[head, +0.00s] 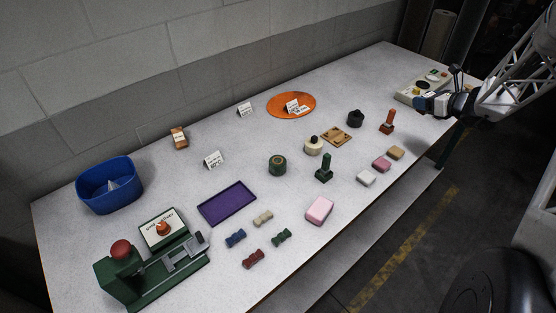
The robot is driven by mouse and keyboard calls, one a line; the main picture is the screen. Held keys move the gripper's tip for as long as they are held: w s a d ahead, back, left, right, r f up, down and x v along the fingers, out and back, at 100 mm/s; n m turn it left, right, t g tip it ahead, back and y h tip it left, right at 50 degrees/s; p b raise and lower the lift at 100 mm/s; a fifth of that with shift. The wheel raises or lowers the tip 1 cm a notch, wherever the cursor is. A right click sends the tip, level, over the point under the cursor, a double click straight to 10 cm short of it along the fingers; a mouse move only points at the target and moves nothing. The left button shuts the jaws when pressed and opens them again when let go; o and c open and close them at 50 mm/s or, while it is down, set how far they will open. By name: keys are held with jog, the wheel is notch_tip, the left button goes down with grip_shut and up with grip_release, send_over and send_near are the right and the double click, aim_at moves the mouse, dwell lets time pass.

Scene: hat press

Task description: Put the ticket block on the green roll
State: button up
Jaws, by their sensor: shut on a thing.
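The green roll (277,165) is a short dark green cylinder lying flat near the middle of the table, with nothing on it. My gripper (422,104) is at the far right, by the table's edge, well away from the roll. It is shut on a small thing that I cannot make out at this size. I cannot tell for sure which thing is the ticket block. Small flat blocks in white (366,179), pink (381,163) and tan (396,153) lie in a row at the right front.
A dark green stamp (324,169) stands close right of the roll, with a cream-topped roll (313,145) behind it. A purple tray (227,203), blue tub (109,185) and green press (150,270) are left. A control box (423,84) stands behind my gripper.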

jog(key=s+a+n+g+y, duration=0.1)
jog(key=s+a+n, duration=0.1)
jog(key=s+a, duration=0.7)
jog(key=s+a+r+n+g+y, duration=0.15)
jog(key=s+a, duration=0.25)
jog(key=a, duration=0.9)
jog(key=s+a+f+n+g+y, duration=0.1)
jog(key=s+a+g, duration=0.1)
jog(key=s+a, duration=0.7)
jog(key=s+a+n+g, duration=0.2)
jog(key=s+a, duration=0.7)
jog(key=a, duration=0.1)
jog(key=shift+t+y, duration=0.35)
jog(key=shift+y, duration=0.1)
jog(key=shift+f, duration=2.85)
send_over(275, 159)
jog(key=shift+f, duration=0.7)
jog(key=shift+f, duration=0.1)
jog(key=shift+f, duration=1.65)
